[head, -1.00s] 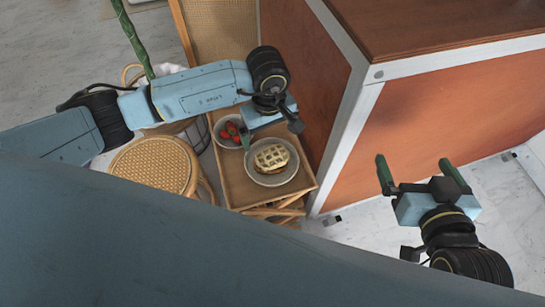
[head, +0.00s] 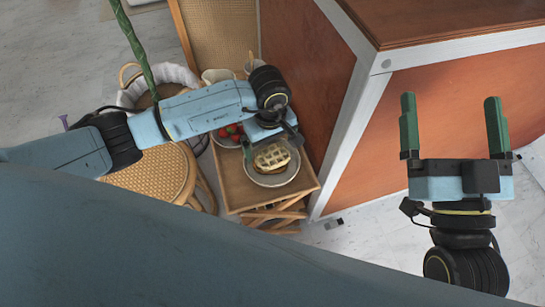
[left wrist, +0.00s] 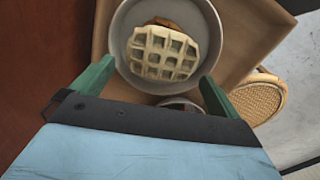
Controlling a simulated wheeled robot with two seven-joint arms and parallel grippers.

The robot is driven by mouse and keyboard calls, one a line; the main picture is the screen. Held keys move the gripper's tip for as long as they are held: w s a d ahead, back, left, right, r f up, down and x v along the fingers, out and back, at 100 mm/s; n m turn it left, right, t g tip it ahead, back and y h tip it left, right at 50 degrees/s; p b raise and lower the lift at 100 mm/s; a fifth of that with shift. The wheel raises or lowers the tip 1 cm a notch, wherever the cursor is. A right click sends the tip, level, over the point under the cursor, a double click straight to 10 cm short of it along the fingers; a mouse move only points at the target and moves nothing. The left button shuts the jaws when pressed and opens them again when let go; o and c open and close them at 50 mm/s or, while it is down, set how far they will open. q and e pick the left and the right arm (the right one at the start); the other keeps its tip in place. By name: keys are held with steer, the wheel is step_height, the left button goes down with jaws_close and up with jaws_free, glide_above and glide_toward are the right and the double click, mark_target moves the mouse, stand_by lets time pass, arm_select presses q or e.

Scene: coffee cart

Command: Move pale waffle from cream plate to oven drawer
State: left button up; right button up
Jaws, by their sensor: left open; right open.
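The pale waffle (head: 272,156) lies on the cream plate (head: 284,181), which sits on a small wooden stand. In the left wrist view the pale waffle (left wrist: 163,53) rests on something browner that peeks out at its edge, inside the plate (left wrist: 121,24). My left gripper (head: 268,141) is open above the plate's edge, its green fingers (left wrist: 157,72) pointing toward the waffle from either side, with nothing between them. My right gripper (head: 450,100) is open and empty, in front of the orange counter. I cannot make out an oven drawer in either view.
A bowl of red fruit (head: 228,136) stands behind the plate on the wooden stand (head: 240,193), with pale cups (head: 217,76) further back. A woven stool (head: 150,172) is to the left. The orange-brown counter (head: 440,130) stands close on the right.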

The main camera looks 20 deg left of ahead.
arm_select(q)
steer(key=shift+f, duration=0.95)
arm_select(e)
steer(key=shift+s+r+t, duration=0.45)
steer(key=shift+r+t, duration=0.25)
steer(key=shift+r, duration=0.1)
arm_select(q)
steer(key=c, duration=0.9)
steer(key=shift+r, duration=0.2)
